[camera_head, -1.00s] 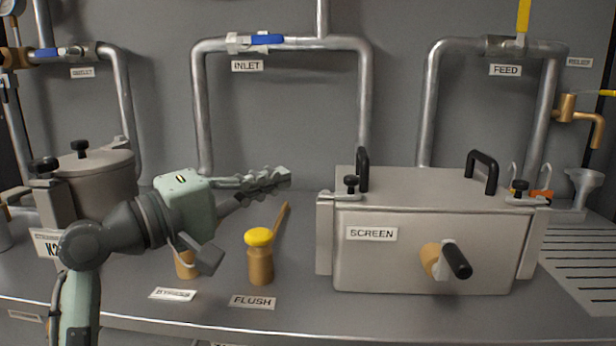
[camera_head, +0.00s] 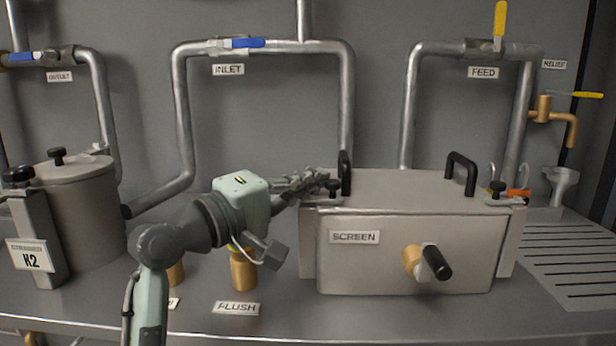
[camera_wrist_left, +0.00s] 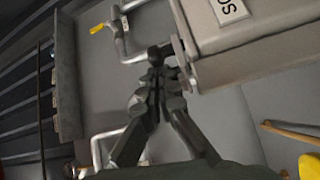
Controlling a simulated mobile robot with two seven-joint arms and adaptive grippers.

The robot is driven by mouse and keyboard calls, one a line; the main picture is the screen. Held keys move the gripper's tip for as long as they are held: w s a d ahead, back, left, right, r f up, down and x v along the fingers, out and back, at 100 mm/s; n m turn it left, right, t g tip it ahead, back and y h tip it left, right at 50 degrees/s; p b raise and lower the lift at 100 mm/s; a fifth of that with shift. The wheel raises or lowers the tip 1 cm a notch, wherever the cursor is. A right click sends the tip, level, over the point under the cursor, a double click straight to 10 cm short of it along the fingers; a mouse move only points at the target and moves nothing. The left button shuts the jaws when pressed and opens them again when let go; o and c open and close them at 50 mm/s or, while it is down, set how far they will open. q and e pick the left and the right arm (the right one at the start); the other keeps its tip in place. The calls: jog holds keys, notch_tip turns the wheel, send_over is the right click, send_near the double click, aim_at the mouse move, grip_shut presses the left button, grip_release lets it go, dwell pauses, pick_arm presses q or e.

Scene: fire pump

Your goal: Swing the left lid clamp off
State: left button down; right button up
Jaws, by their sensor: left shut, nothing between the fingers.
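The grey SCREEN box (camera_head: 400,275) stands on the bench with its lid on. In the left wrist view the shut fingers (camera_wrist_left: 158,58) lie close along the box's edge (camera_wrist_left: 205,75). My right gripper is not in view.
A black side handle (camera_head: 436,262) sticks out of the box front. The yellow-topped FLUSH valve (camera_head: 243,272) stands below my left wrist. A lidded pot (camera_head: 80,215) is at the left. The INLET pipe (camera_head: 346,110) runs behind the box. A slotted drain (camera_head: 570,265) lies at the right.

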pick_arm(q)
jog(key=shift+m+g+h, duration=0.3)
jog(key=shift+g, duration=0.2)
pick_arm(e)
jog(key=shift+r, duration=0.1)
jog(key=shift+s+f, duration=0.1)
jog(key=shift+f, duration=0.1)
